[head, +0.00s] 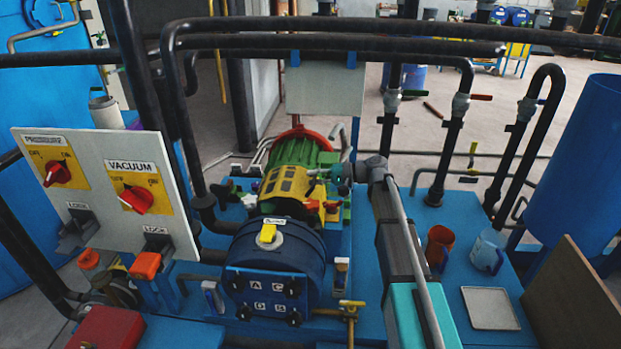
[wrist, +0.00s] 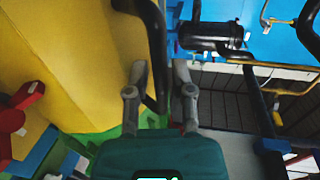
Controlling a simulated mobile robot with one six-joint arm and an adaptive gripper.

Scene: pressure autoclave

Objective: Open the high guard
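The yellow guard (head: 287,184) sits over the green motor (head: 300,152) on the blue machine in the head view. I take it to be the high guard, though no label on it is readable. It appears lowered. In the wrist view a large yellow surface (wrist: 85,60) fills the left side. A black curved bar (wrist: 156,50) runs along its right edge. My gripper (wrist: 161,72) is open, with one finger on each side of the bar's line; contact cannot be told.
A blue drum (head: 275,250) with lettered plates stands in front of the guard. A switch panel (head: 110,187) is at left. Black pipes (head: 340,42) cross above. A red mug (head: 439,246), a clear jug (head: 487,252) and a pale tray (head: 490,308) stand at right.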

